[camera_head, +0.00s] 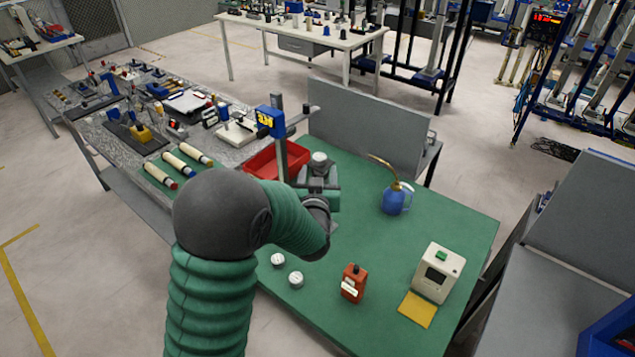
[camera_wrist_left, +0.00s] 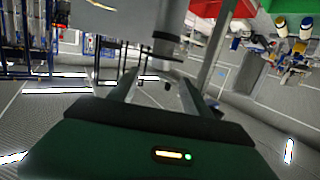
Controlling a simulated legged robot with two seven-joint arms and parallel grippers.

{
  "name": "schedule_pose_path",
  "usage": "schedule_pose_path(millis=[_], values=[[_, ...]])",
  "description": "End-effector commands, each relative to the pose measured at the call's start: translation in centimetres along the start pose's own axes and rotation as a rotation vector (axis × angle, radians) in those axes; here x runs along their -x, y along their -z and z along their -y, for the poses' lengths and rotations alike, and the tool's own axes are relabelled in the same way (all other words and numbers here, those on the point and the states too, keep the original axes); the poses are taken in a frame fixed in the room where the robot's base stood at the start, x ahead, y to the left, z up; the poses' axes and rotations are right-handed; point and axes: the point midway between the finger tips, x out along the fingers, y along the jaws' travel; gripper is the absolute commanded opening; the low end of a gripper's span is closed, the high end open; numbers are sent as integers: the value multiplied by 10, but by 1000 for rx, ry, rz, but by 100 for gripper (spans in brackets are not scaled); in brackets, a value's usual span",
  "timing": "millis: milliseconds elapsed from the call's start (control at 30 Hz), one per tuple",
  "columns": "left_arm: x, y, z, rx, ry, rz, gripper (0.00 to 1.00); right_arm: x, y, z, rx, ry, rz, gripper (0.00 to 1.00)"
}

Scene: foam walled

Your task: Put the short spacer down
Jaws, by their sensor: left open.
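My left gripper (camera_head: 318,186) is over the green-topped table, beside a blue-and-grey gauge stand (camera_head: 270,122). In the left wrist view its two fingers (camera_wrist_left: 160,88) are spread apart. A pale grey cylindrical piece (camera_head: 319,160) shows just beyond the gripper; I cannot tell for sure whether it is the short spacer. In the left wrist view a pale cylinder with a dark band (camera_wrist_left: 166,42) shows close beyond the fingertips; contact is unclear. Two small white round pieces (camera_head: 278,259) (camera_head: 295,278) lie on the green top, nearer me. My right gripper is not in view.
A grey panel (camera_head: 370,127) borders the back.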

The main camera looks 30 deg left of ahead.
Motion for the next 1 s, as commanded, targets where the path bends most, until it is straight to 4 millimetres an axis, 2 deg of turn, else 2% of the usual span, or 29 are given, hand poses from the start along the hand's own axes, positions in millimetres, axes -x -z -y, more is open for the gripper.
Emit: schedule_pose_path(millis=[33, 133, 333, 400, 467, 567, 600, 667, 733, 800, 833, 900, 1000], values=[[11, -2, 0, -1, -2, 0, 57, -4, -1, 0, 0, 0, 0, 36], [26, -1, 0, 1, -2, 0, 57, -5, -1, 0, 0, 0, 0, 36], [35, -1, 1, 1, -1, 3, 57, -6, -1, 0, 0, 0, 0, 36], [37, -6, -5, -1, -21, 30, 57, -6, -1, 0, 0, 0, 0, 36], [45, -20, -18, -6, -74, 102, 57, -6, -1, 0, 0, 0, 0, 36], [82, -66, -53, -47, -222, 340, 57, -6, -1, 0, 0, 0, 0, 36], [107, -89, -63, -76, -280, 462, 57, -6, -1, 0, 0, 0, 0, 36], [149, -122, -70, -137, -350, 648, 57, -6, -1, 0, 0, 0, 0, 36], [198, -154, -64, -216, -396, 844, 57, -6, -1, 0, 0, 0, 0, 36], [238, -173, -50, -289, -411, 997, 57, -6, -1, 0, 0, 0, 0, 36], [251, -179, -44, -313, -411, 1048, 57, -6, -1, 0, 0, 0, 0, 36], [272, -186, -33, -355, -408, 1127, 57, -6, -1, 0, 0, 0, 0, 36], [281, -190, -27, -374, -404, 1165, 57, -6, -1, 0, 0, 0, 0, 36]])
